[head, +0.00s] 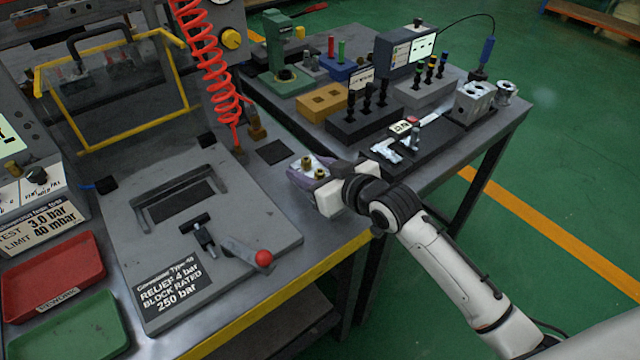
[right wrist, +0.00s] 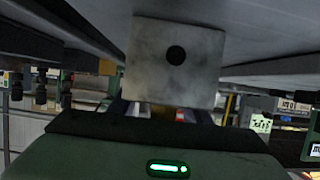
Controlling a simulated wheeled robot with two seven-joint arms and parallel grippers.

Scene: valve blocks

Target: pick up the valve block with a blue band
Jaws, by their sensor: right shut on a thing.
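My right gripper (head: 312,178) is over the bench edge at the middle of the head view. It is shut on a metal valve block (head: 307,165) with brass-coloured fittings on top. The fingers partly cover the block. In the right wrist view the block (right wrist: 176,62) shows a plain grey face with one dark round hole. I cannot make out a blue band on it in either view. My left gripper is not in view.
A grey fixture plate (head: 240,235) with a red-knobbed lever lies left of the gripper. A red tray (head: 50,275) and a green tray (head: 75,330) are at lower left. The right bench holds a silver block (head: 472,100), a caliper and black pin racks (head: 365,125).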

